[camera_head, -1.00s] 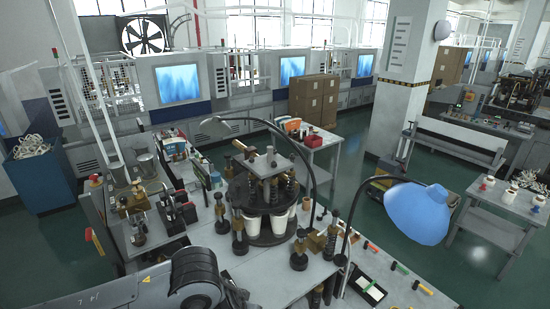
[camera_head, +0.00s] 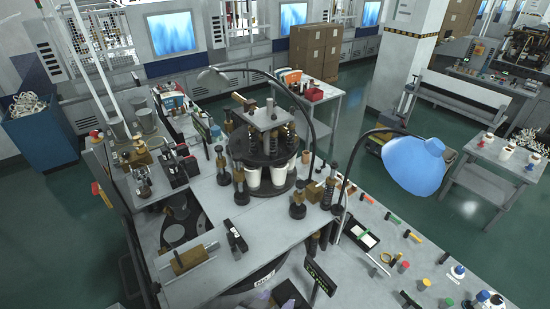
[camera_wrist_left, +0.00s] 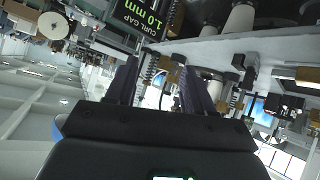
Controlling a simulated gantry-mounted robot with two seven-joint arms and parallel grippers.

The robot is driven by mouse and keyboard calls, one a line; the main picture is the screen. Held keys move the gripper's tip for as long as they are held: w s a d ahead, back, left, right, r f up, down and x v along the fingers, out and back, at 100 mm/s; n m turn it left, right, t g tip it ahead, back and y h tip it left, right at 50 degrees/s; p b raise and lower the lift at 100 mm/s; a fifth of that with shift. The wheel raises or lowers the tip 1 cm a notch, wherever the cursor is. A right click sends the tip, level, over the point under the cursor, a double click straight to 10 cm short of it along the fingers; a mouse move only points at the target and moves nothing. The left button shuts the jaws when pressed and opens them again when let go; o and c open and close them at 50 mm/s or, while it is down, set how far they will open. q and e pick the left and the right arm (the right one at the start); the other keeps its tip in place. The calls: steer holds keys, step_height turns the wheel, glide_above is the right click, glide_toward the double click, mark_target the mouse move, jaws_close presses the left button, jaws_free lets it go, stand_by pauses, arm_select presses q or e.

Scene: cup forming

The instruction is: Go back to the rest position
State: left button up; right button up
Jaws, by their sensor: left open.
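My left gripper (camera_wrist_left: 158,72) shows in the left wrist view as two dark fingers standing apart, with nothing between them. Beyond the fingers are the bench and machine parts, seen at a steep tilt. A small display reading "CURL GAP 1.0 mm" (camera_wrist_left: 145,15) is at the upper left of that view, close to the left finger. The display also shows in the head view (camera_head: 320,278) at the bottom. I cannot make out my left gripper clearly in the head view. My right gripper is in neither view.
The round forming machine (camera_head: 265,150) with white cups stands mid-bench. A curved black lamp with a blue shade (camera_head: 415,165) rises on the right. Small fixtures (camera_head: 190,258) sit on the left of the bench. A side table (camera_head: 505,160) stands at the right.

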arm_select(q)
steer(key=s+a+f+g+y, duration=0.2)
steer(key=s+a+f, duration=0.2)
steer(key=a, duration=0.3)
steer(key=s+a+f+n+g+y, duration=0.1)
steer(key=s+a+f+g, duration=0.1)
steer(key=s+a, duration=0.4)
steer(key=s+a+f+n+g+y, duration=0.1)
steer(key=s+a+f+y, duration=0.1)
steer(key=s+a+f, duration=0.3)
steer(key=s+a, duration=0.1)
steer(key=a, duration=0.2)
steer(key=shift+a+f+g+y, duration=0.3)
steer(key=shift+a+f+g, duration=0.05)
steer(key=shift+a+g, duration=0.05)
